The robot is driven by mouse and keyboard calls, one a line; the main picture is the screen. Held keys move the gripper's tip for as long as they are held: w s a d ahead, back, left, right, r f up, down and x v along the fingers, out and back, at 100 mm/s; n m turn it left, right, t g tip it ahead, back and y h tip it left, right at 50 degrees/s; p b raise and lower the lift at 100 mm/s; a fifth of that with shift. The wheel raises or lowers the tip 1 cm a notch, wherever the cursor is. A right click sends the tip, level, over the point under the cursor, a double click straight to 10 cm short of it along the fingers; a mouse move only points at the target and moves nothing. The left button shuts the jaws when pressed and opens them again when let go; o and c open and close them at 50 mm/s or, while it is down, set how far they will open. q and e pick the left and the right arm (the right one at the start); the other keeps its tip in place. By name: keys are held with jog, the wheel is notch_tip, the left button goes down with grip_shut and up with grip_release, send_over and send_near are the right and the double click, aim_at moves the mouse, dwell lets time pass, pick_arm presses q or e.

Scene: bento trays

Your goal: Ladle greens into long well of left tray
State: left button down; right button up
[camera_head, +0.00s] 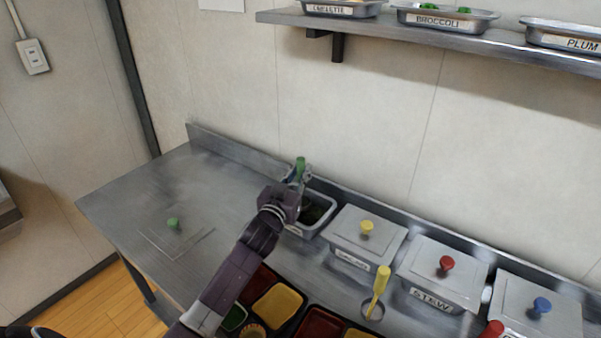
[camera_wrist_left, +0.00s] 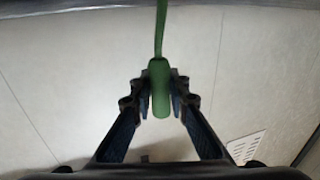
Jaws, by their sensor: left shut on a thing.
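My left gripper (camera_head: 299,176) is shut on the green handle (camera_head: 300,163) of a ladle, above the open greens container (camera_head: 329,215). In the left wrist view the green handle (camera_wrist_left: 159,88) stands between the fingertips (camera_wrist_left: 160,100), with a thin green stem running up out of the frame. The ladle's bowl is hidden. The container's inside looks dark, and my gripper and arm cover part of it. The left tray (camera_head: 277,306) lies at the bottom of the head view with red, yellow and green wells. My arm covers part of it. My right gripper is not in view.
A lid with a green knob (camera_head: 174,224) lies on the counter at left. Lidded containers with yellow (camera_head: 366,228), red (camera_head: 446,264) and blue (camera_head: 542,306) knobs stand to the right. A yellow ladle (camera_head: 380,281) stands before them. A second tray (camera_head: 321,326) lies right of the left one.

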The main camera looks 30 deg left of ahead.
aim_at(301, 159)
pick_arm(q)
jog(key=shift+r+p, duration=2.7)
jog(key=shift+r, duration=0.5)
jog(key=shift+f, duration=0.1)
